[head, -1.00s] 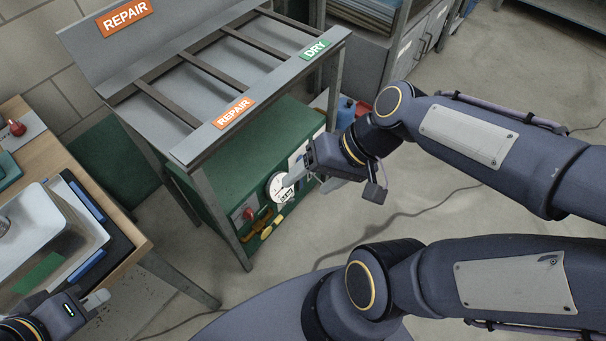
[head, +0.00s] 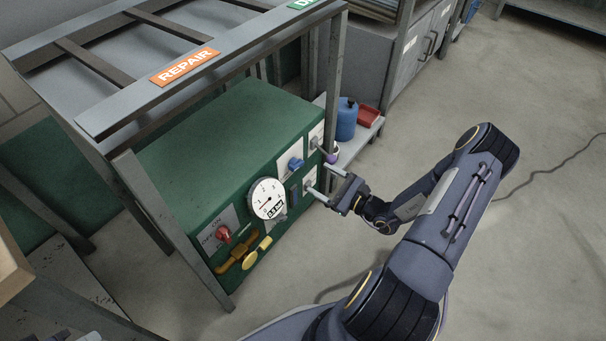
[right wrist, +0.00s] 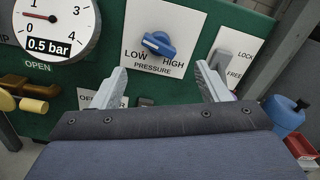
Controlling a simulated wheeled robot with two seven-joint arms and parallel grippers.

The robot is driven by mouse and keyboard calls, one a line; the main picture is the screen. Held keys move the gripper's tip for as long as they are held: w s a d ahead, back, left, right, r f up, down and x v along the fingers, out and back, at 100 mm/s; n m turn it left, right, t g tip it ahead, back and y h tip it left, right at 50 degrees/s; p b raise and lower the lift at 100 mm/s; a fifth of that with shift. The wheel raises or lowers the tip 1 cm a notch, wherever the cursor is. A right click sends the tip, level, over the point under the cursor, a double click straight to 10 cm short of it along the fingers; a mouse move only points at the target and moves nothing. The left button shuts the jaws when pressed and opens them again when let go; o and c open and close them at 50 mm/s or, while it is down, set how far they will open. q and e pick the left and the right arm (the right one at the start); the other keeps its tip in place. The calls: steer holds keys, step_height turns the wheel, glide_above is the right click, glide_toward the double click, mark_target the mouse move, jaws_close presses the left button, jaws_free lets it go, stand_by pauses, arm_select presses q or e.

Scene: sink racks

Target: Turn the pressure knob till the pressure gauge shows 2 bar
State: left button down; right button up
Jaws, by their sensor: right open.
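The blue pressure knob (head: 295,163) sits on a white plate on the green cabinet's front. In the right wrist view the knob (right wrist: 158,44) is above the words LOW, HIGH and PRESSURE. The round white pressure gauge (head: 267,198) is left of it; its display reads 0.5 bar in the right wrist view (right wrist: 55,22). My right gripper (head: 321,179) is open and empty, in front of the panel and right of the knob in the head view. In the right wrist view its fingers (right wrist: 161,72) stand apart below the knob, not touching it. Of my left gripper, at most a pale tip shows at the bottom left edge.
A red knob (head: 223,234) and a yellow handle (head: 250,260) are on the panel's left. A LOCK/FREE lever (right wrist: 219,62) is right of the pressure knob. The rack frame (head: 140,190) stands over the cabinet (head: 215,140). A blue canister (head: 346,120) stands behind.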

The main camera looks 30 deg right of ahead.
mark_target(300, 167)
steer(key=b+x, duration=0.2)
steer(key=x, duration=0.5)
steer(key=shift+w+a, duration=0.1)
steer(key=shift+w, duration=0.2)
steer(key=c, duration=0.9)
